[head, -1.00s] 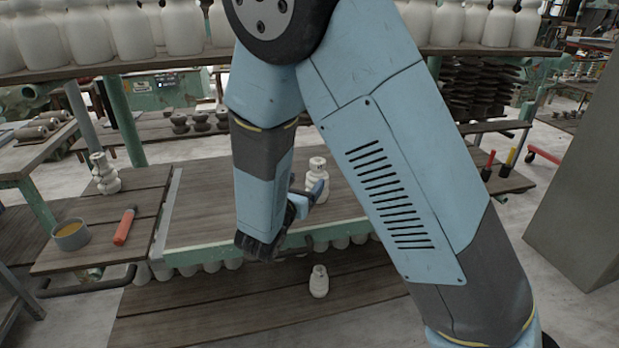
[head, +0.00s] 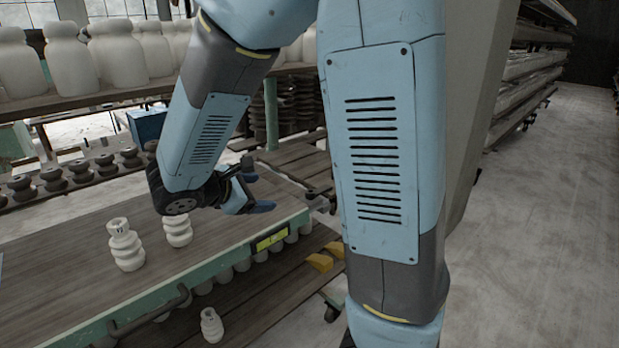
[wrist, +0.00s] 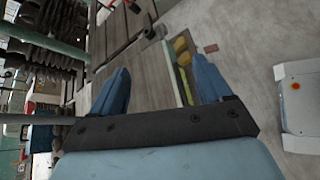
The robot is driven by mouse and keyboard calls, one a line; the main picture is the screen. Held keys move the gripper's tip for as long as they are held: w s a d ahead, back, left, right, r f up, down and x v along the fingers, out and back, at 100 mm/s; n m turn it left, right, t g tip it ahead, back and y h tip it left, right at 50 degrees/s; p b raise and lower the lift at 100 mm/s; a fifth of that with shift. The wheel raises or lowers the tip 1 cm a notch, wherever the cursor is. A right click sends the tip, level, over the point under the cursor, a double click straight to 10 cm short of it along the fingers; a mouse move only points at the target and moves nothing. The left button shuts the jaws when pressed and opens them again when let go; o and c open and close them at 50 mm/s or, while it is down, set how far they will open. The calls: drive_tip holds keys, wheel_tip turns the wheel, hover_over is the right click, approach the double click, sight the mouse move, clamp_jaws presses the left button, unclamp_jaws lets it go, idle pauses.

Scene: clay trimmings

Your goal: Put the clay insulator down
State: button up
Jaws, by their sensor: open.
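Two white ribbed clay insulators stand upright on the plank-topped bench (head: 70,262) in the head view, the front one (head: 126,246) at left and the other (head: 177,229) just behind and right of it. They look close but apart. My gripper (head: 256,188) is open and empty, to the right of both insulators and above the bench's right end. In the wrist view my gripper (wrist: 160,86) shows both blue fingers spread with nothing between them. Which of the two insulators is the task's one, I cannot tell.
A small white piece (head: 211,325) stands on the lower shelf. Yellow wedges (head: 320,262) lie on it at right. White jars (head: 70,55) line a shelf above, and dark ribbed pieces (head: 52,178) stand behind the bench. Open floor (head: 545,220) lies to the right.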

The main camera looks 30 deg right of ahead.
drive_tip(key=s+d+r+m+g+y, duration=0.4)
drive_tip(key=s+d+m+y, duration=0.25)
drive_tip(key=s+m, duration=0.3)
drive_tip(key=s+a+r+m+t+y, duration=0.2)
drive_tip(key=s+r+m+t+y, duration=0.2)
drive_tip(key=s+r+m, duration=0.2)
drive_tip(key=shift+s+r+m, duration=0.25)
drive_tip(key=shift+s+m, duration=0.4)
drive_tip(key=shift+s, duration=0.1)
